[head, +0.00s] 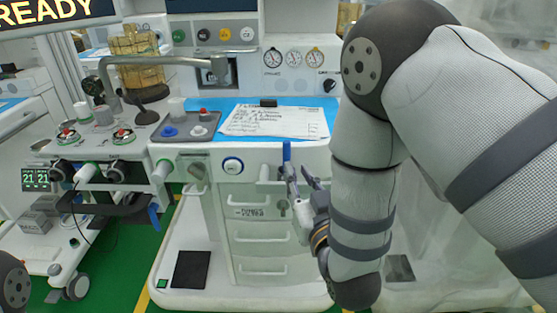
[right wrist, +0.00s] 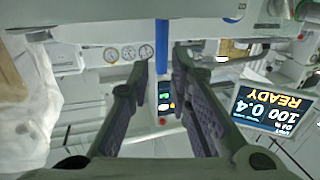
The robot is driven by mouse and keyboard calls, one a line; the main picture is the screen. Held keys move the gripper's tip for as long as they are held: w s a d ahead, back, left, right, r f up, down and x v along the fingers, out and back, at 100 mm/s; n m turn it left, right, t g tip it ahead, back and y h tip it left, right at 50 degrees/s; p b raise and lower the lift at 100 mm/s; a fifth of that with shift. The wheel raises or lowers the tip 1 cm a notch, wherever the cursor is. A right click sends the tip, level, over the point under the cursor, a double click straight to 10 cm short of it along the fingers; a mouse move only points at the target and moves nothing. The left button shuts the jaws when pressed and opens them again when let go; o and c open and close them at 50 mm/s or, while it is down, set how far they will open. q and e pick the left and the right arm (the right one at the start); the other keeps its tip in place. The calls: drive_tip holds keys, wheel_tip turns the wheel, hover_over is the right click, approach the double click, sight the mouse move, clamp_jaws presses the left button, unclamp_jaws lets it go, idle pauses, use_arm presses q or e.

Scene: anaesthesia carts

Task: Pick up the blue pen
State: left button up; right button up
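The blue pen (head: 287,152) stands roughly upright in the head view, at the front edge of the cart top, just above the right gripper's fingertips. In the right wrist view the pen (right wrist: 162,62) runs vertically between the two fingers. My right gripper (head: 302,177) is in front of the cart's drawers. Its fingers (right wrist: 162,68) are apart, one on each side of the pen, with narrow gaps showing. Whether the pen is fully at fingertip depth I cannot tell. My left gripper is out of view.
The anaesthesia cart (head: 262,225) has drawers below its work surface. A written sheet (head: 274,122) lies on the blue mat, beside a grey tray (head: 188,126) with small items. A bent metal arm (head: 160,61) and gold vaporiser-like block (head: 137,75) stand at left.

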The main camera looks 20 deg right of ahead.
sight(287, 157)
drive_tip(key=w, duration=0.8)
clamp_jaws()
